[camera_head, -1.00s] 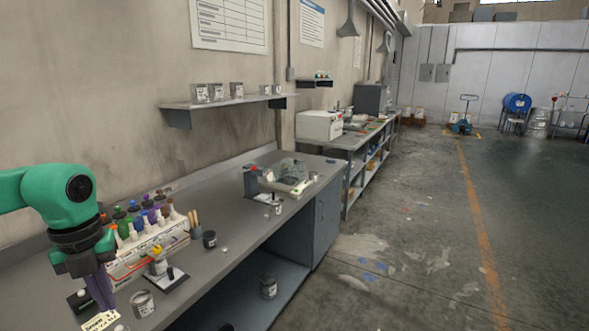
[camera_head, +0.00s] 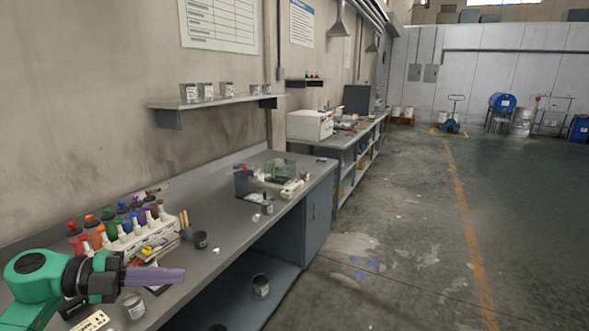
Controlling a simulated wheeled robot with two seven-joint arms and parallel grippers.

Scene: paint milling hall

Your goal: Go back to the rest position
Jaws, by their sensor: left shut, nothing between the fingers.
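My left gripper (camera_head: 155,276) is at the lower left of the head view, in front of the workbench (camera_head: 225,187). Its purple-grey fingers point to the right and are closed together with nothing between them. The green arm (camera_head: 35,275) behind it comes in from the left edge. The gripper hides part of a small stand with a dark base and part of the bench front. My right gripper does not show.
A rack of coloured bottles (camera_head: 130,238) stands behind the gripper. A grey tin (camera_head: 134,305) is just below it, and a dark cup (camera_head: 200,240) stands to its right. A wall shelf (camera_head: 215,102) holds several tins. The floor (camera_head: 400,240) at the right is open.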

